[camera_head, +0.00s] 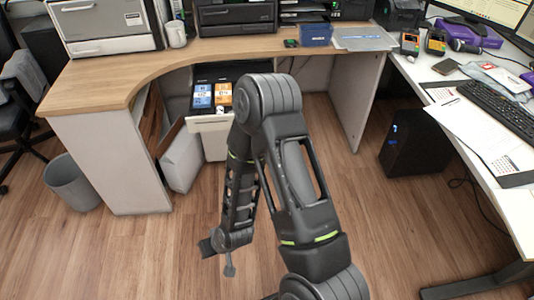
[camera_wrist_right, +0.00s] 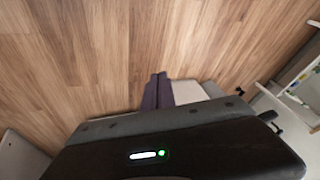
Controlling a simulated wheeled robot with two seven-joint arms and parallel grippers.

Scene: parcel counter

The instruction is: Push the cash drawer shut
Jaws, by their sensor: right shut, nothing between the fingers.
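The cash drawer (camera_head: 213,123) is in the head view, below the curved wooden counter. It stands open, with its pale front facing me and blue and orange notes in its dark tray. My raised right elbow hides its right side. My right gripper (camera_wrist_right: 157,92) is shut and empty in the right wrist view, above the wood floor. In the head view it hangs low in front of the drawer and apart from it, and its fingers are small and hard to make out. My left gripper is in neither view.
The wooden counter (camera_head: 110,82) curves around the drawer on the left. A grey bin (camera_head: 72,182) and a black computer case (camera_head: 414,143) stand on the floor. A white desk (camera_head: 480,130) is at right. The floor before the drawer is clear.

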